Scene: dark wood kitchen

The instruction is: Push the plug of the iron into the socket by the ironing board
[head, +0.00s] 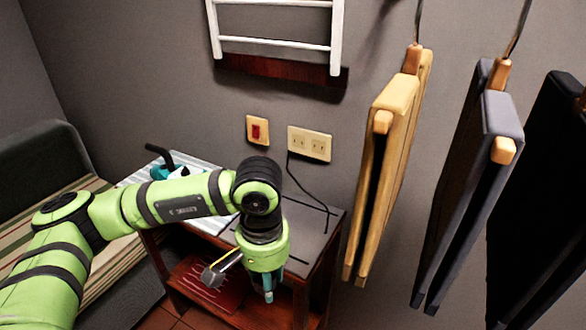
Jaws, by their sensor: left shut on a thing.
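The iron (172,169), teal with a black handle, sits on a striped light cover at the far left of the small stand. The socket (309,144) is a beige wall plate with two outlets. A thin black cord (299,184) runs from near its lower left edge down to the stand top. My left gripper (268,293) points down in front of the stand, below the socket and apart from it. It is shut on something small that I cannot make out. I cannot pick out the plug. My right gripper is not in view.
The reddish wooden stand has a grey top (312,220) and a lower shelf. A red switch plate (257,130) is left of the socket. Folded boards, one light wood (387,150) and one grey (468,190), hang at the right. A white rack (276,40) is above.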

